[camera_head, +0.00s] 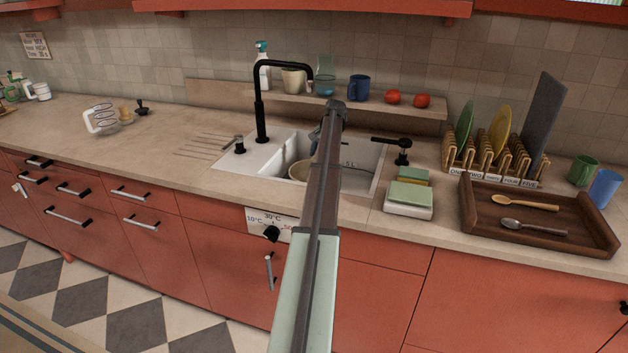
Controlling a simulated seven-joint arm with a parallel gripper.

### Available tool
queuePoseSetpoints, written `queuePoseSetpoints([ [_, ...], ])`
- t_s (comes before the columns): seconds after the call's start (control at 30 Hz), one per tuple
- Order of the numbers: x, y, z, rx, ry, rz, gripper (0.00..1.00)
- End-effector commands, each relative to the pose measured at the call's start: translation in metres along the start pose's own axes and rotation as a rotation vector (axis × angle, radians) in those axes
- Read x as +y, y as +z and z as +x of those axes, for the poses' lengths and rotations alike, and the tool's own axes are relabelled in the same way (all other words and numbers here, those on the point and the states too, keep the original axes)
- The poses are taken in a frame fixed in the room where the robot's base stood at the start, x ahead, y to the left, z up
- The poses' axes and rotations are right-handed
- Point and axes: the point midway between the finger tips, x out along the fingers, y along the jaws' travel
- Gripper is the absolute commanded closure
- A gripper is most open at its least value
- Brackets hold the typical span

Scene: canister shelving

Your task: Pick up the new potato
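I cannot make out a new potato anywhere in this view. My arm reaches from the bottom middle up over the sink (262,157), and its far end is above the basin. A small grey-blue part shows just left of the arm there, but I cannot tell what it is. My gripper's fingers do not show. The arm covers the middle of the basin. A cream bowl (299,171) sits in the sink, partly hidden by the arm.
A black faucet (260,110) rises left of the arm. A back ledge holds two red round items (392,97), a blue mug (359,88) and a spray bottle (262,70). A wooden tray (483,224) with two spoons and a dish rack (478,160) stand right. The left counter has free room.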

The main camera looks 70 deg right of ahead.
Motion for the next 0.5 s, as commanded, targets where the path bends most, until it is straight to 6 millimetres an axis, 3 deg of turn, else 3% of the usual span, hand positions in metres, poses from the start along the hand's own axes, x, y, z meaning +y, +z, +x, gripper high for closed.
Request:
queuePoseSetpoints([
  [0.03, -0.003, -0.017, -0.003, -0.004, 0.002, 0.001, 0.46],
  [0.13, -0.004, -0.028, -0.007, -0.009, 0.004, 0.002, 0.46],
  [0.33, -0.003, -0.03, 0.0, -0.012, 0.006, 0.001, 0.46],
  [0.5, -0.003, -0.029, 0.022, -0.012, 0.006, 0.001, 0.46],
])
